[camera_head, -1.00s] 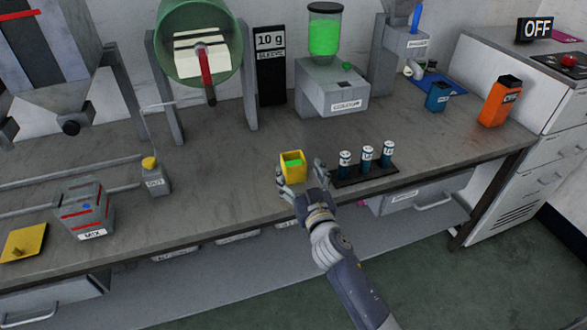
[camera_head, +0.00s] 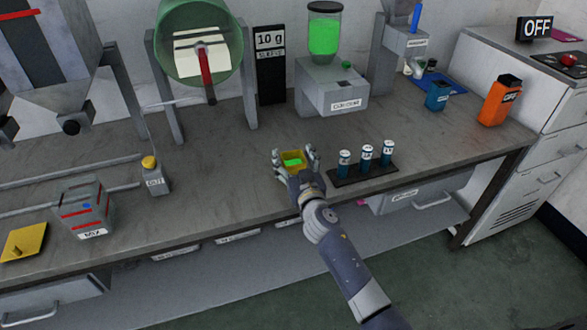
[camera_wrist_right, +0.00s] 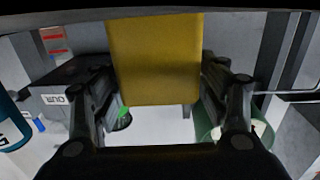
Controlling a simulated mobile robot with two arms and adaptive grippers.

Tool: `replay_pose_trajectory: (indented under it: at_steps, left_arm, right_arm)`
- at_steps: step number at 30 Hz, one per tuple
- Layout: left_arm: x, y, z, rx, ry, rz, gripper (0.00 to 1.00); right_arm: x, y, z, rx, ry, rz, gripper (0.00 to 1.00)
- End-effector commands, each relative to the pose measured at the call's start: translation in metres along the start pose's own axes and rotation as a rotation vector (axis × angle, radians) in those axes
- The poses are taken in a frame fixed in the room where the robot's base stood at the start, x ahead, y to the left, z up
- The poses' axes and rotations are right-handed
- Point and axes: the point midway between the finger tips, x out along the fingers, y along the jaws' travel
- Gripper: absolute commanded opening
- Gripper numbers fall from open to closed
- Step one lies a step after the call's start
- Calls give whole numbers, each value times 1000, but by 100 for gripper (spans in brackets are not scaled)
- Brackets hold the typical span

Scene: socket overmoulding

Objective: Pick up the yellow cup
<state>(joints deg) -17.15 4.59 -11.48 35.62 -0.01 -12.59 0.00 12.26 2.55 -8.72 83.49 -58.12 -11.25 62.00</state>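The yellow cup (camera_head: 293,168) stands on the grey bench near its front edge, with green content visible inside. My right gripper (camera_head: 294,158) reaches in from the front with one finger on each side of the cup. In the right wrist view, the cup (camera_wrist_right: 155,60) fills the space between the two dark fingers (camera_wrist_right: 160,85). The fingers are spread about the cup's width apart and lie close along its sides; whether they touch it is hard to tell. My left gripper is not in view.
A black rack (camera_head: 365,174) with three labelled vials stands just right of my right gripper. A dispenser with green content (camera_head: 325,35) is behind. A small grey bottle with a yellow cap (camera_head: 155,176) stands to the left. The bench between is clear.

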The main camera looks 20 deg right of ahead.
Motion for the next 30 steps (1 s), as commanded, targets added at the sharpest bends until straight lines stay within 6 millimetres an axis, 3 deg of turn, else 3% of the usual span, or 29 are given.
replay_pose_trajectory:
  at_steps: [1, 4, 17, 26, 27, 30]
  left_arm:
    - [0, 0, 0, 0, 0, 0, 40]
    - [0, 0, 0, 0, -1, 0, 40]
    - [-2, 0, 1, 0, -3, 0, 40]
    - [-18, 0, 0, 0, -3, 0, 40]
    - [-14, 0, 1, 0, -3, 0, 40]
    - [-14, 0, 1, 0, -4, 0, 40]
  right_arm:
    - [0, 0, 0, 0, 0, 0, 48]
    - [0, 0, 0, 0, 0, 0, 26]
    - [0, 0, -6, 0, 2, 0, 26]
    - [0, 0, -44, -2, 5, -2, 26]
    - [-11, -2, -35, 1, -2, -2, 26]
    - [-34, -6, -37, 2, -1, -2, 26]
